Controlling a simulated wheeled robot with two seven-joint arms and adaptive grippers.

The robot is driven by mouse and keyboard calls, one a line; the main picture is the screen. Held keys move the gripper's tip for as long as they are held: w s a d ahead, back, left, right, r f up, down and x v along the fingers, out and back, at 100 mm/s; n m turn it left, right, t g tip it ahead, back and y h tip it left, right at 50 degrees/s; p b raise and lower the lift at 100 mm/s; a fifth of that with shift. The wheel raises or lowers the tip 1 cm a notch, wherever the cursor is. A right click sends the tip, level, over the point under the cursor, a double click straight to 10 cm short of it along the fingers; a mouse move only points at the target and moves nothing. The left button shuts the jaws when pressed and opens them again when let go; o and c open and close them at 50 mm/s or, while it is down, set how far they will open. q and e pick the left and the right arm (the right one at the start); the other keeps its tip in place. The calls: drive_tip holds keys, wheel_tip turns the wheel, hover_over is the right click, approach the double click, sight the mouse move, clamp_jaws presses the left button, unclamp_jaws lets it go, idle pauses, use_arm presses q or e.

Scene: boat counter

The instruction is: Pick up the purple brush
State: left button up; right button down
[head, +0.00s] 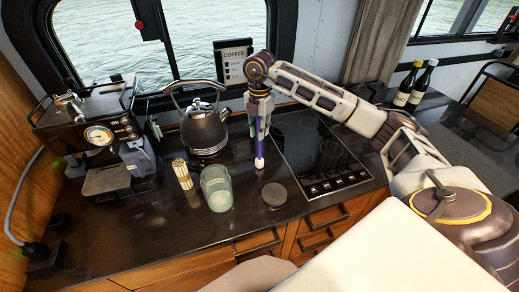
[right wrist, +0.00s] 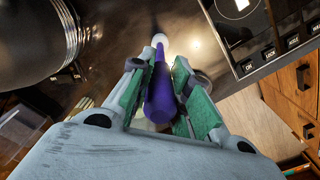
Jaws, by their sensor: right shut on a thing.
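The purple brush (head: 258,146) has a purple handle and a white tip. It hangs nearly upright, white end down, over the dark counter between the kettle and the hob. My right gripper (head: 260,122) is shut on its handle from above. In the right wrist view the purple handle (right wrist: 160,92) lies between the green pads of my right gripper (right wrist: 161,85), with the white end beyond them. I cannot tell whether the white tip touches the counter. My left gripper is not in view.
A kettle (head: 204,130) stands left of the brush. A glass (head: 217,189), a bundle of sticks (head: 182,174) and a round dark disc (head: 273,194) are nearby. The hob (head: 325,155) is to the right, and a coffee machine (head: 100,135) is at left. Two bottles (head: 413,85) stand at back right.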

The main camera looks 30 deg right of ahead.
drive_tip(key=shift+r, duration=0.1)
drive_tip(key=shift+r, duration=4.9)
